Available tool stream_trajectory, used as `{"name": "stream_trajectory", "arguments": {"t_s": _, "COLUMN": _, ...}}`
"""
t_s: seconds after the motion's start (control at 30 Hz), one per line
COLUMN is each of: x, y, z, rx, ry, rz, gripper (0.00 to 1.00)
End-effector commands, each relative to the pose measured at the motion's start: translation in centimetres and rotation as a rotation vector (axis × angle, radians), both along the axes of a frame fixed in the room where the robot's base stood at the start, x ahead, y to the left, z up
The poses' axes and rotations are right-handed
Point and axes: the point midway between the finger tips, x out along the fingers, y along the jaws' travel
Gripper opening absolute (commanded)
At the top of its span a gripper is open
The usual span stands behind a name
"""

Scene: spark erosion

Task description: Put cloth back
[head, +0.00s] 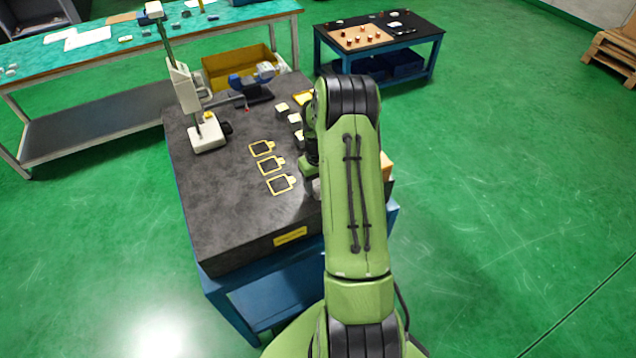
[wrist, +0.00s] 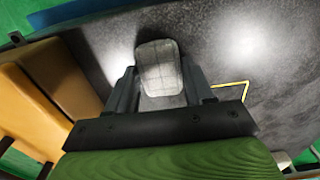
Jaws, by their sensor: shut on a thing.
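In the wrist view a pale grey-white cloth (wrist: 160,70), a folded pad with a faint grid of lines, sits between the two dark fingers of my gripper (wrist: 160,88). The fingers are shut on its sides. The dark granite plate (wrist: 215,45) lies behind it; I cannot tell whether the cloth touches it. In the head view my green arm covers most of the gripper and the cloth. The gripper is over the right side of the granite plate (head: 230,215).
Three yellow-outlined frames (head: 271,164) lie on the plate left of my arm. A height gauge (head: 207,133) stands at the plate's back left. Small pale blocks (head: 282,107) lie near my arm. An orange-tan box (wrist: 50,85) is close left of the gripper in the wrist view.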

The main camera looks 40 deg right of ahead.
Motion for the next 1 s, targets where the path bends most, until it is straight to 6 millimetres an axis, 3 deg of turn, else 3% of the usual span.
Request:
{"name": "stream_trajectory", "arguments": {"t_s": 0.3, "x": 0.1, "y": 0.0, "z": -0.4, "rx": -0.002, "ry": -0.002, "rz": 0.000, "gripper": 0.28}}
{"name": "stream_trajectory", "arguments": {"t_s": 0.33, "x": 0.0, "y": 0.0, "z": -0.4, "rx": -0.002, "ry": -0.002, "rz": 0.000, "gripper": 0.55}}
{"name": "stream_trajectory", "arguments": {"t_s": 0.5, "x": 0.0, "y": 0.0, "z": -0.3, "rx": -0.002, "ry": -0.002, "rz": 0.000, "gripper": 0.78}}
{"name": "stream_trajectory", "arguments": {"t_s": 0.8, "x": 0.1, "y": 0.0, "z": 0.2, "rx": -0.002, "ry": -0.002, "rz": -0.001, "gripper": 0.78}}
{"name": "stream_trajectory", "arguments": {"t_s": 0.87, "x": 0.1, "y": -0.1, "z": 1.0, "rx": -0.003, "ry": -0.004, "rz": 0.000, "gripper": 0.78}}
{"name": "stream_trajectory", "arguments": {"t_s": 1.0, "x": 0.2, "y": -0.1, "z": 4.5, "rx": -0.006, "ry": -0.007, "rz": 0.000, "gripper": 0.78}}
